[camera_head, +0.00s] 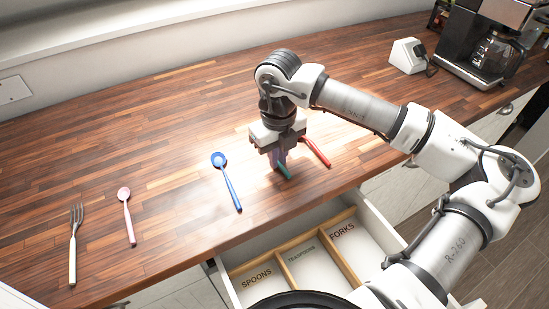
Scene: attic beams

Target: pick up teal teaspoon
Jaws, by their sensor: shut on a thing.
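The teal teaspoon (285,172) is on or just above the wooden counter, partly hidden by my gripper. Its teal handle end shows below and to the right of the fingers. My gripper (279,164) points down over it and is shut on it. The bowl of the teaspoon is hidden. I cannot tell whether the teaspoon touches the counter.
A red utensil (317,152) lies close to the right of my gripper. A blue spoon (227,182), a pink spoon (127,216) and a fork (74,243) lie to the left. An open drawer (233,293) has labelled compartments. A coffee machine (482,45) stands at the back right.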

